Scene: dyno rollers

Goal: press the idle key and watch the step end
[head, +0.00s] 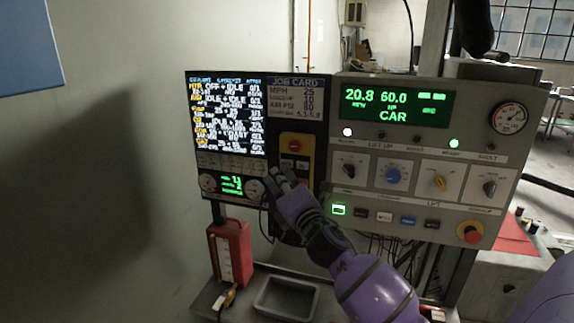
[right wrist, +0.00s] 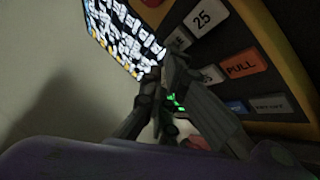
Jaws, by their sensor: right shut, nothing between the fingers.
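My right gripper (head: 283,178) is shut and empty. It is in front of the lower part of a hand-held style key box with a yellow upper face (head: 294,143). In the right wrist view, the shut fingers (right wrist: 172,62) point at the box's keys, close to a key marked 25 (right wrist: 204,21). An orange key marked PULL (right wrist: 241,63) is right of the fingers. I cannot tell which key is the idle key, nor whether the fingertips touch one. The step screen (head: 226,115) lists lines with OFF and IDLE and counts such as 0/1. My left gripper is not in view.
The console (head: 430,140) reads 20.8, 60.0 and CAR, with knobs, a lit green key (head: 338,210) and a red stop button (head: 470,232). Below are a grey tray (head: 287,298) and a red box (head: 230,252). A gauge strip (head: 232,186) is left of the gripper.

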